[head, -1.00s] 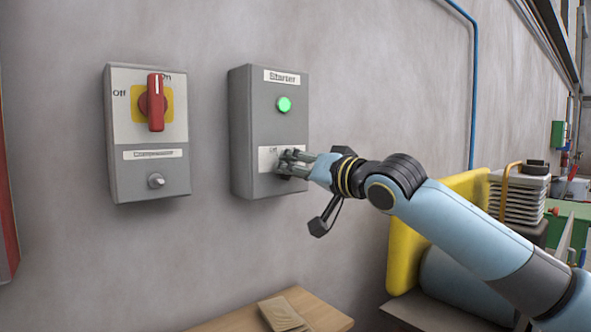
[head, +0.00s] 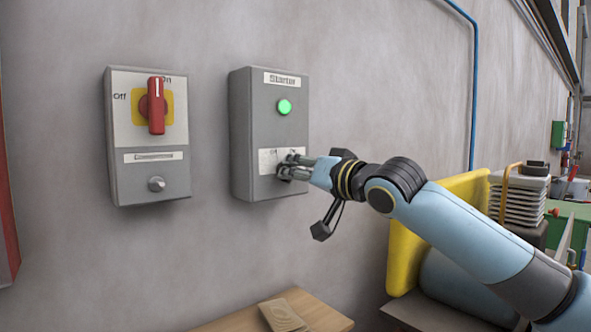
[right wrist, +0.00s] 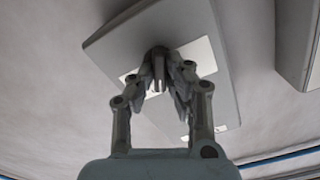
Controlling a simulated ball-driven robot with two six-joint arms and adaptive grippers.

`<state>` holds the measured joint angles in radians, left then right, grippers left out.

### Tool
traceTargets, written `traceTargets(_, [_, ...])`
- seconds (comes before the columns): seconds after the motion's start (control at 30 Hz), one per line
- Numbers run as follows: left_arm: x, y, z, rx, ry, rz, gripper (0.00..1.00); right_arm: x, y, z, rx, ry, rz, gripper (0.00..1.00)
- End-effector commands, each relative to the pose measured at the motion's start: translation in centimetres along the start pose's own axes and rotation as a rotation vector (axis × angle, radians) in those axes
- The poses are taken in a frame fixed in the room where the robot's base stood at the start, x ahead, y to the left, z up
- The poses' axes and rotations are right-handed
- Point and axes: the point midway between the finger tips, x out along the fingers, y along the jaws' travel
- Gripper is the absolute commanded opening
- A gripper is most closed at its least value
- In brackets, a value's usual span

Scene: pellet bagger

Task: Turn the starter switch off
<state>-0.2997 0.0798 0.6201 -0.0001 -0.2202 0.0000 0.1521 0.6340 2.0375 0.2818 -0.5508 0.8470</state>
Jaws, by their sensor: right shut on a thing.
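The starter box (head: 245,140) is a grey wall box with a "Starter" label (head: 286,79) and a lit green lamp (head: 285,107). Its switch plate (head: 267,160) is low on the front, partly covered by my right gripper (head: 286,168). My right gripper is at the plate with its fingers shut on the switch knob. In the right wrist view the dark knob (right wrist: 158,55) shows between the fingertips, in front of the starter box. The knob's pointing is hard to tell. My left gripper is not in view.
Left of the starter, a compressor box (head: 120,180) has a red rotary handle (head: 155,104) standing upright and a small knob below. A wooden table (head: 240,322) with a small wooden block (head: 284,314) is below. A yellow panel (head: 405,258) stands behind my right arm.

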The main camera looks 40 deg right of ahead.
Motion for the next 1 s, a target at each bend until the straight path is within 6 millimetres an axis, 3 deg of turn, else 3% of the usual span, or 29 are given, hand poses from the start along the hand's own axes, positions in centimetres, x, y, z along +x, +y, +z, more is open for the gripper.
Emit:
traceTargets(0.5, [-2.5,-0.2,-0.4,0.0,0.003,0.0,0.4,0.0,-0.2,-0.1,-0.427,-0.002,0.001,0.0])
traceTargets(1.0, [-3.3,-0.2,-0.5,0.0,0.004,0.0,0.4,0.0,-0.2,0.2,-0.838,-0.003,0.001,0.0])
